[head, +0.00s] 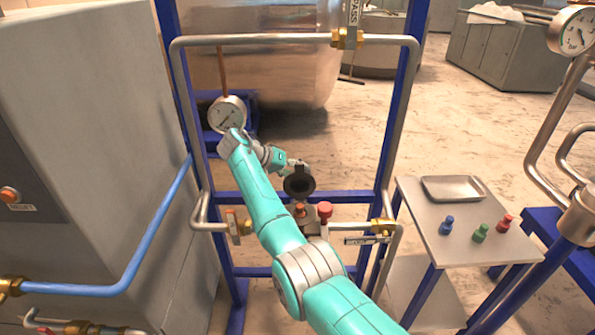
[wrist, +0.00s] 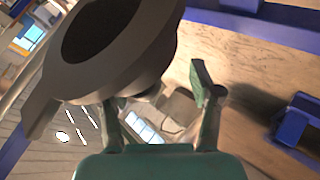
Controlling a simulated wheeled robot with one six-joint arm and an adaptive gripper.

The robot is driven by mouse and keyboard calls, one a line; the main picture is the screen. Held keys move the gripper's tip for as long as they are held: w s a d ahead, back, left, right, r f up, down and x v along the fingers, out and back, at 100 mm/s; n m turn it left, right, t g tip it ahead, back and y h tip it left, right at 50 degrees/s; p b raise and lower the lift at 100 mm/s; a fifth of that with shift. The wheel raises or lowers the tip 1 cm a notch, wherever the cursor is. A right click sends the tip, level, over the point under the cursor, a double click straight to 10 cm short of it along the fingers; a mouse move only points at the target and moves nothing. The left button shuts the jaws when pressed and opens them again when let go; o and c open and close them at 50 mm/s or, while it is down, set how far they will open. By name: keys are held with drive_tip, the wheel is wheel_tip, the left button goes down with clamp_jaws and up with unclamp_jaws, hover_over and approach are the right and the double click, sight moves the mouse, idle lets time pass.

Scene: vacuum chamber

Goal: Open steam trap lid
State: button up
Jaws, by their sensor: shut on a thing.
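The steam trap lid (head: 300,181) is a dark grey disc with a black round hollow face. In the head view it stands tilted up above the steam trap body (head: 309,220), its hollow face toward the camera. My gripper (head: 293,165) is at the lid's upper far side, partly hidden by it. In the wrist view the lid (wrist: 150,50) fills the upper left, with a tab at its lower left. The left fingertip is partly hidden behind the lid.
A blue frame with grey pipes surrounds the trap. A red-topped knob (head: 325,210) is close to the right of the trap. A gauge (head: 227,114) hangs beside my arm. A side table (head: 463,257) holds a metal tray (head: 453,189) and three coloured pieces. A grey cabinet is at left.

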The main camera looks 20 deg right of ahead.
drive_tip(key=v, duration=0.6)
drive_tip(key=shift+w+a+r, duration=0.2)
drive_tip(key=shift+a, duration=0.2)
